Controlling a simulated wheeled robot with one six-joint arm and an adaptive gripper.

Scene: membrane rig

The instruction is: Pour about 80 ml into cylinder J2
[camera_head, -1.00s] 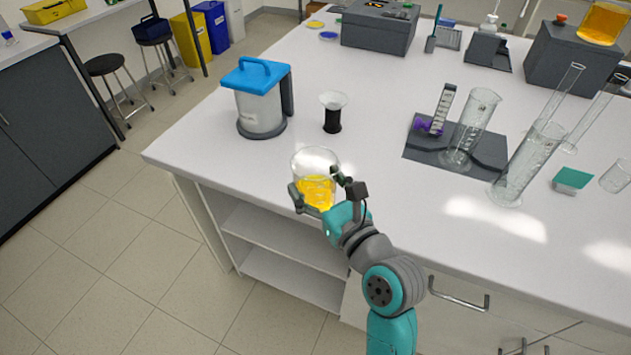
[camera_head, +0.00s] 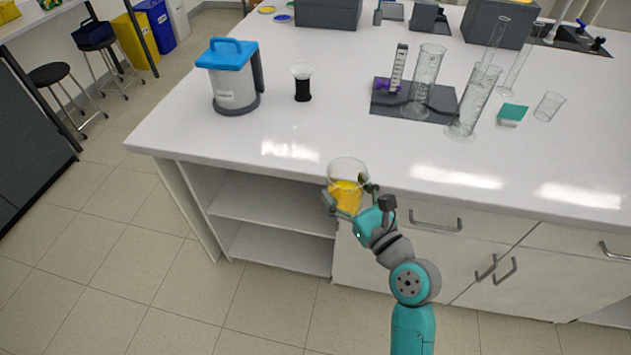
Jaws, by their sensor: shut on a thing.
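My gripper (camera_head: 349,190) is shut around a clear beaker (camera_head: 347,168) holding yellow-orange liquid in its lower part. The beaker is roughly upright, in front of the bench's front edge. One clear graduated cylinder (camera_head: 427,72) stands on a dark grey mat (camera_head: 384,104) on the bench. Another tall graduated cylinder (camera_head: 475,97) stands at the mat's right edge. Both look empty. I cannot read any label, so I cannot tell which cylinder is J2. Both are well behind and to the right of the beaker, apart from it.
A small scaled piece with a purple base (camera_head: 388,86) stands left on the mat. Thin glass tubes (camera_head: 516,66), a green-topped block (camera_head: 512,112) and a small beaker (camera_head: 549,107) are to the right. A blue-lidded jug (camera_head: 234,88) and a dark-filled vessel (camera_head: 302,88) stand left. The bench front is clear.

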